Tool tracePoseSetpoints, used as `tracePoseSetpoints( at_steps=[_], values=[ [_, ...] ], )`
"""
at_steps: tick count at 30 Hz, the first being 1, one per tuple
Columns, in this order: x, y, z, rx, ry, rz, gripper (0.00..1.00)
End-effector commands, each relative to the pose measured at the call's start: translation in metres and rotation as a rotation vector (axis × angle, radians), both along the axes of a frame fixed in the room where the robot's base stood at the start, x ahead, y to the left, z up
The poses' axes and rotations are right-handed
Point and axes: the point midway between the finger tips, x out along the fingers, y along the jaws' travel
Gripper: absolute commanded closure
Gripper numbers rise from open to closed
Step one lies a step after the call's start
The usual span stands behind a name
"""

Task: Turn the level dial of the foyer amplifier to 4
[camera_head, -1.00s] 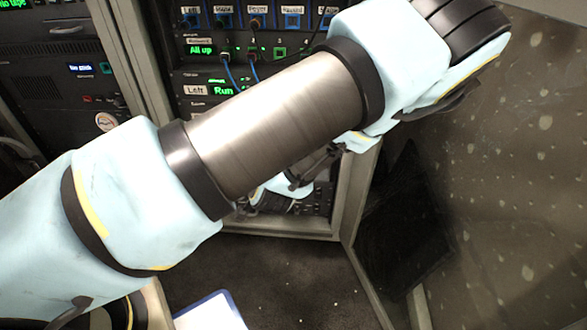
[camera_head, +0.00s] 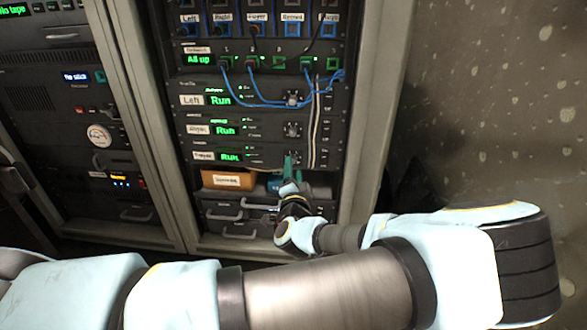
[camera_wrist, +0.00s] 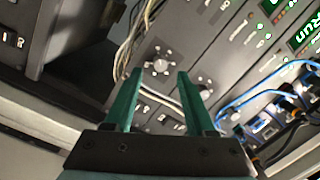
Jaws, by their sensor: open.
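The foyer amplifier (camera_head: 203,156) is the lowest of three black amplifiers with green "Run" displays in the rack; its small label is blurred. Its level dial is covered by my gripper (camera_head: 291,160) in the head view. In the wrist view a light grey round dial (camera_wrist: 157,65), apparently the foyer one, shows just beyond and between the teal fingertips of my gripper (camera_wrist: 160,74). The fingers are apart with nothing held between them. I cannot tell whether they touch the dial, and its setting is too small to read.
The dials of the middle amplifier (camera_head: 293,129) and top amplifier (camera_head: 292,98) sit above. Blue cables (camera_head: 262,103) loop across the top one, and pale cables (camera_head: 313,130) hang just right of the dials. An orange-brown box (camera_head: 228,180) and drawers (camera_head: 235,229) lie below.

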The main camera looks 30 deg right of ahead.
Motion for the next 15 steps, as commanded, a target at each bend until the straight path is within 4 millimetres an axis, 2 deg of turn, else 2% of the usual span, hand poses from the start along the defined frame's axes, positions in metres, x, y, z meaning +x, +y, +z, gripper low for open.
tracePoseSetpoints(
  at_steps=[6,15],
  values=[
    [0.022,-0.014,-0.001,-0.001,0.001,0.000,0.44],
    [0.027,-0.017,0.000,0.000,0.001,0.002,0.44]
  ],
)
